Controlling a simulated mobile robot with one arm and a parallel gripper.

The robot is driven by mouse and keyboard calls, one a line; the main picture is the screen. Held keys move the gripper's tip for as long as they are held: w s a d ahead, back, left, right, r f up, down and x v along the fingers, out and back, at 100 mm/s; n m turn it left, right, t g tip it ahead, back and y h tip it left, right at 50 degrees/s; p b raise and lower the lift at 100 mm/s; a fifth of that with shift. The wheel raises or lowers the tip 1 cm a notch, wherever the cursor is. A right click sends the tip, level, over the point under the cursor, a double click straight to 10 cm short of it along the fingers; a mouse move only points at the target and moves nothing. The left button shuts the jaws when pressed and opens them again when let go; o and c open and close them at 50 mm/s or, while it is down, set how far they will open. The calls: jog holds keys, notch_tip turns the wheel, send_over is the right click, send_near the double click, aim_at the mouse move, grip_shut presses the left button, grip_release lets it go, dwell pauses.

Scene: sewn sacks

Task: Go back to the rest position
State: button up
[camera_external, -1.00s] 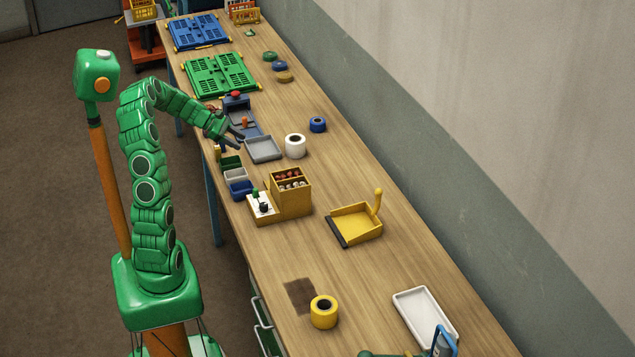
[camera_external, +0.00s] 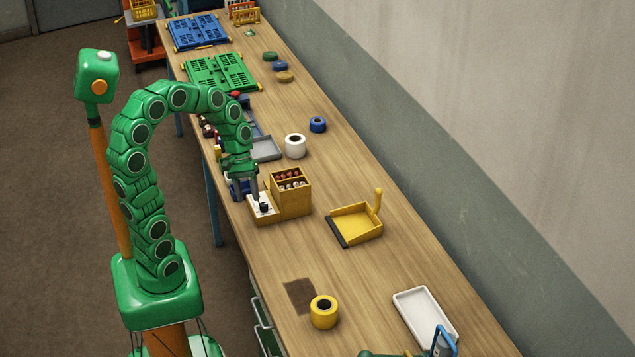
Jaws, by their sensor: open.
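My gripper (camera_external: 248,196) points down at the near-left edge of the bench, at the end of my arched green arm. It is open, and I see nothing held in it. Its fingers are beside or just over the white-topped part of a yellow wooden box (camera_external: 292,201), where a small black knob-like piece (camera_external: 264,207) stands. I cannot tell whether the fingers touch anything. The small bins behind the gripper are mostly hidden by it.
A grey tray (camera_external: 266,149), a white roll (camera_external: 295,146) and a blue roll (camera_external: 318,124) lie beyond. A yellow dustpan (camera_external: 357,224) is to the right. A yellow roll (camera_external: 323,312) and a white tray (camera_external: 424,318) are nearer. The bench (camera_external: 330,265) is clear between them.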

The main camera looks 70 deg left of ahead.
jog(key=s+d+m+g+y, duration=0.1)
jog(key=s+d+m+y, duration=0.1)
jog(key=s+m, duration=0.3)
jog(key=s+d+m+g+y, duration=0.1)
jog(key=s+d+m+y, duration=0.2)
jog(key=s, duration=0.9)
jog(key=shift+d+m, duration=0.25)
jog(key=shift+m, duration=1.25)
